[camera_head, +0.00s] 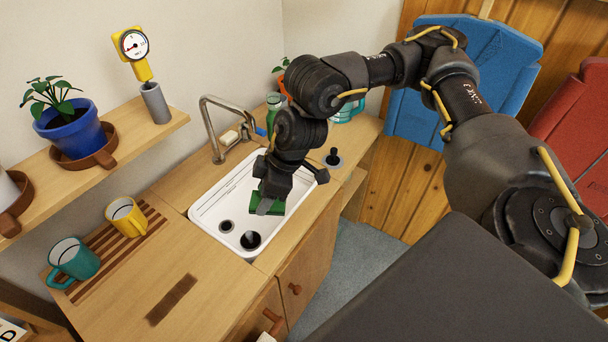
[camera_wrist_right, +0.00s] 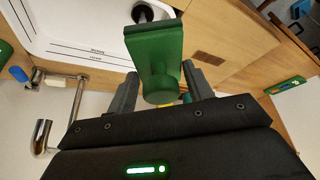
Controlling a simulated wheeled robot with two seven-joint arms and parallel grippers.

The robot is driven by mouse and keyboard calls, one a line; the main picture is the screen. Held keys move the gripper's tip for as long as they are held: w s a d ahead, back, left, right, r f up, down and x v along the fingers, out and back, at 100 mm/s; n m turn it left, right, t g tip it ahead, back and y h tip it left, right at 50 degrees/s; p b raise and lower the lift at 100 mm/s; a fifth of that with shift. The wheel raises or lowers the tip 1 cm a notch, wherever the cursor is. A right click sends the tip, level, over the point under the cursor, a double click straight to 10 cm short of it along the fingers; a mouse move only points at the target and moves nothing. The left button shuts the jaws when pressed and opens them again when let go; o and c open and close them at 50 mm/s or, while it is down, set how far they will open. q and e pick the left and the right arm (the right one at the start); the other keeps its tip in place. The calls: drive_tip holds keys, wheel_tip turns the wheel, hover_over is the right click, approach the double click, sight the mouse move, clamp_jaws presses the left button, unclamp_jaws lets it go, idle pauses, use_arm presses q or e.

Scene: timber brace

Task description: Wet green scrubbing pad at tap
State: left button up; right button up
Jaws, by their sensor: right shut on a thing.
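The green scrubbing pad (camera_head: 266,203) is held by my right gripper (camera_head: 271,199) over the white sink basin (camera_head: 208,213). In the right wrist view, the pad (camera_wrist_right: 154,42) shows a flat green block with a round green grip, and my right gripper (camera_wrist_right: 161,85) is shut on that grip. The grey metal tap (camera_head: 211,118) stands at the back left of the sink. It also shows at the lower left of the right wrist view (camera_wrist_right: 42,135). The pad is apart from the tap, and no running water shows. My left gripper is not in view.
A yellow mug (camera_head: 126,217) and a teal mug (camera_head: 73,262) stand on the striped drainboard left of the sink. A shelf above holds a blue potted plant (camera_head: 70,127). A green bottle (camera_head: 273,112) stands behind the sink. The front-left counter is mostly clear.

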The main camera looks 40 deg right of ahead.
sight(250, 205)
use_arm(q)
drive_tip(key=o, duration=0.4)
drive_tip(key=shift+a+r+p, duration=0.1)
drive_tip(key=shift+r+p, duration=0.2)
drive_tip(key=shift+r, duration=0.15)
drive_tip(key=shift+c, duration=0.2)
use_arm(e)
drive_tip(key=a, duration=0.2)
drive_tip(key=a+f, duration=0.1)
drive_tip(key=shift+w+a+t+y, duration=0.3)
drive_tip(key=shift+t+y, duration=0.1)
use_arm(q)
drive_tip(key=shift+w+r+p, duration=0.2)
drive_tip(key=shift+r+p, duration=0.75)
use_arm(e)
drive_tip(key=w+d+f+m+t+h, duration=0.1)
drive_tip(key=d+f+m+t, duration=0.1)
drive_tip(key=d, duration=0.5)
drive_tip(key=d+f+m+t+h, duration=0.1)
drive_tip(key=d+f+m+t, duration=0.2)
drive_tip(key=d, duration=0.3)
drive_tip(key=shift+w+d+t, duration=0.35)
drive_tip(key=shift+t, duration=0.15)
